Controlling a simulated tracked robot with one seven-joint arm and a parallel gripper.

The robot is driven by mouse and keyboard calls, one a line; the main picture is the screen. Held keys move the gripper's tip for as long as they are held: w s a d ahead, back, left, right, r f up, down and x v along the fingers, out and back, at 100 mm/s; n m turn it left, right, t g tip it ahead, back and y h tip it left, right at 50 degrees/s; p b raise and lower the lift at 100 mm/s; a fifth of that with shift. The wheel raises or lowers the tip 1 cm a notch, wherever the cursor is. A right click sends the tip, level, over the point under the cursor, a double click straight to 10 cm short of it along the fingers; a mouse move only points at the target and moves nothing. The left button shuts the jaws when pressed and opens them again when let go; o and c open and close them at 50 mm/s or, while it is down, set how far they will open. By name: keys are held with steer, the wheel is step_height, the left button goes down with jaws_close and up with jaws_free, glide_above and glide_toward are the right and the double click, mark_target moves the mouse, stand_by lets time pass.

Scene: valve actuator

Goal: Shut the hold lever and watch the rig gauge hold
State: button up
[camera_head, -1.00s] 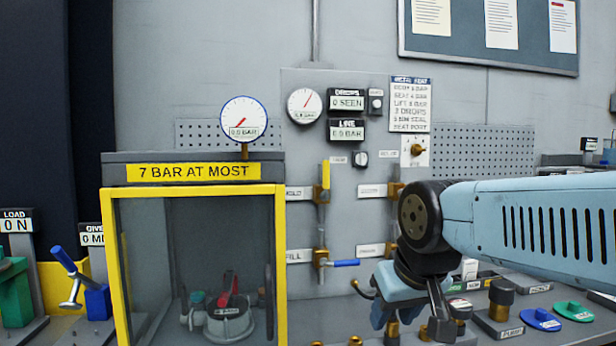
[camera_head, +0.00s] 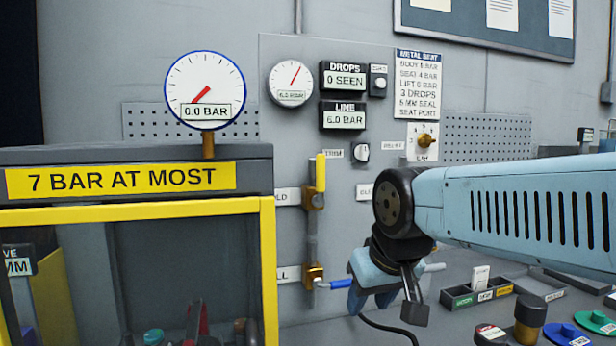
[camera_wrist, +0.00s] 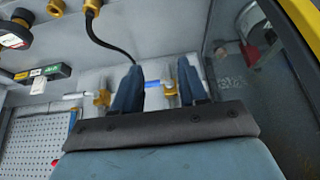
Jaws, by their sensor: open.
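The hold lever (camera_head: 320,172) is yellow and stands upright on a brass valve, beside a label partly hidden by the yellow frame. Below it, the fill valve has a blue lever (camera_head: 341,283) lying horizontal. The rig gauge (camera_head: 204,90), white with a blue rim, reads 0.0 BAR. My gripper (camera_head: 371,302) is below and right of the hold lever, near the blue lever's end. In the wrist view my gripper (camera_wrist: 158,75) has its fingers apart, and the blue lever (camera_wrist: 153,84) shows between them; contact cannot be told.
The yellow-framed cabinet (camera_head: 140,211), marked 7 BAR AT MOST, stands close at left. The line display (camera_head: 344,116) reads 6.0 BAR and the drops display (camera_head: 344,77) 0 SEEN. Trays (camera_head: 477,291) and loose parts lie on the bench at right. A dark hose runs below my gripper.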

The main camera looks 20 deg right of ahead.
steer(key=shift+o, duration=0.5)
steer(key=shift+d, duration=0.1)
step_height(320, 180, up, 30)
steer(key=m+g, duration=0.3)
steer(key=g, duration=0.3)
glide_above(321, 188)
steer(key=w, duration=0.1)
steer(key=shift+d+f, duration=0.15)
steer(key=shift+f, duration=0.05)
step_height(321, 188, down, 14)
steer(key=shift+r, duration=0.15)
steer(key=shift+c, duration=0.4)
jaws_close()
